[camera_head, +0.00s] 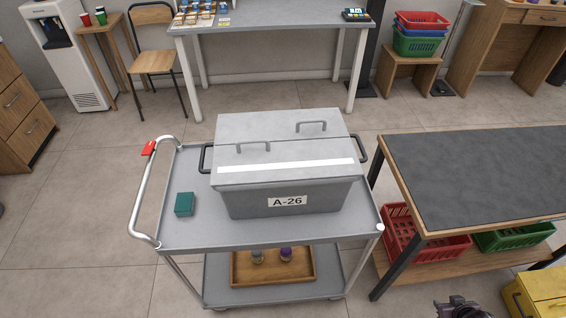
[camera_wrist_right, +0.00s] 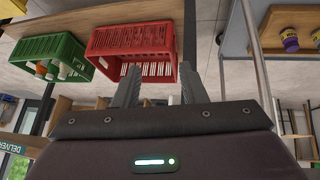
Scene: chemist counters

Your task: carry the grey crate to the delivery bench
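The grey crate (camera_head: 285,165), labelled A-26, stands on the top shelf of a grey trolley (camera_head: 170,226). Its lid appears closed, with two small handles on top, and a dark side handle sticks out at each end. My right gripper (camera_head: 462,308) shows only partly at the bottom edge of the head view, right of the trolley and apart from the crate. In the right wrist view its two fingers (camera_wrist_right: 158,78) are spread with nothing between them. My left gripper is not in view. A partly cut sign reading "DELIVER" (camera_wrist_right: 8,138) shows at the wrist view's left.
A green box (camera_head: 184,204) lies left of the crate. A dark-topped bench (camera_head: 480,175) stands close right of the trolley, its top clear, with red and green baskets below. A yellow case (camera_head: 540,298) is at lower right. Open floor (camera_head: 70,240) lies left.

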